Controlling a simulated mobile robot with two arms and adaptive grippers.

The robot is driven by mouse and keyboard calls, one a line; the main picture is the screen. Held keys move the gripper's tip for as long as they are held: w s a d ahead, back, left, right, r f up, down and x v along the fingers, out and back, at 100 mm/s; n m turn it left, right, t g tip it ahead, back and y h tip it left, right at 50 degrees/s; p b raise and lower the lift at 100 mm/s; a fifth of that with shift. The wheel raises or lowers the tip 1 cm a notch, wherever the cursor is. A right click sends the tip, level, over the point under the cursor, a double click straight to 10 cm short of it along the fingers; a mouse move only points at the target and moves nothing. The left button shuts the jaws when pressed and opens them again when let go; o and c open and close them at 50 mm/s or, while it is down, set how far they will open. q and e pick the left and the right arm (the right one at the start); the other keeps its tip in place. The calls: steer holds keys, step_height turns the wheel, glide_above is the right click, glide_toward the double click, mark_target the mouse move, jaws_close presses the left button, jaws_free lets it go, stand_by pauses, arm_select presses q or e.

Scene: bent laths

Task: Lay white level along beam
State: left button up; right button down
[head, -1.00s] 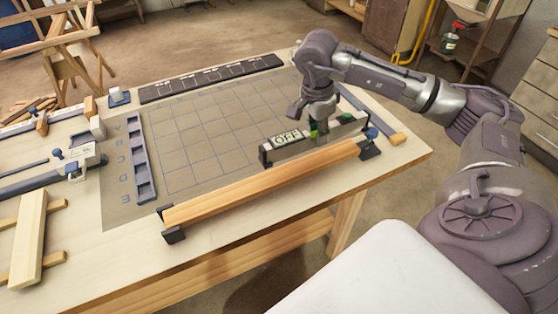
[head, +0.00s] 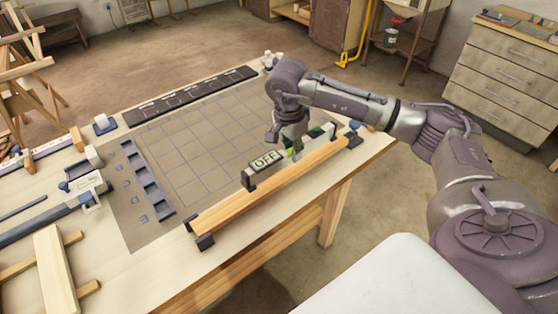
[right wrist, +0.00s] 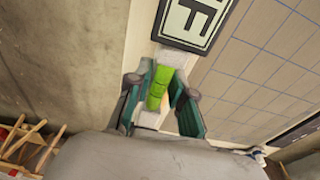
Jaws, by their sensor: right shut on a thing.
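The white level (head: 265,160) has black end caps, an "OFF" display and a green vial. My right gripper (head: 291,150) is shut on its middle. In the right wrist view the fingers (right wrist: 160,98) close around the green vial part (right wrist: 158,88), and the "OFF" display (right wrist: 195,20) shows in part. The light wooden beam (head: 265,186) lies along the bench's front edge, with dark supports at its ends. The level is roughly parallel to the beam and just behind or above it; I cannot tell whether they touch. My left gripper is out of view.
A gridded mat (head: 200,150) covers the bench behind the beam. A dark slotted strip (head: 190,95) lies at the back and a blue-grey tray (head: 150,185) at the left. Clamps and wooden laths (head: 55,270) occupy the bench's left side.

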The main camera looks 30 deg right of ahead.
steer(key=shift+w+a+f+p, duration=0.15)
steer(key=shift+w+a+f, duration=0.2)
steer(key=shift+w+a, duration=0.25)
steer(key=shift+w+a+f+p, duration=0.15)
steer(key=shift+w+a+f, duration=0.2)
steer(key=shift+a, duration=0.3)
steer(key=shift+w+a+f, duration=0.2)
steer(key=shift+w, duration=0.05)
steer(key=shift+f, duration=0.25)
step_height(320, 180, down, 3)
steer(key=shift+d+f+p, duration=0.1)
steer(key=shift+f+p, duration=0.1)
steer(key=shift+p, duration=0.7)
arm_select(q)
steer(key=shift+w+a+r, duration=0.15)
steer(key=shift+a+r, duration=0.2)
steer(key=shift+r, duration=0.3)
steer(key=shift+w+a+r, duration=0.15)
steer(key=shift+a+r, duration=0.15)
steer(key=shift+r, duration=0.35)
arm_select(e)
steer(key=shift+f, duration=0.2)
arm_select(q)
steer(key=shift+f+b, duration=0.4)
steer(key=shift+b, duration=0.2)
arm_select(e)
steer(key=shift+f, duration=0.4)
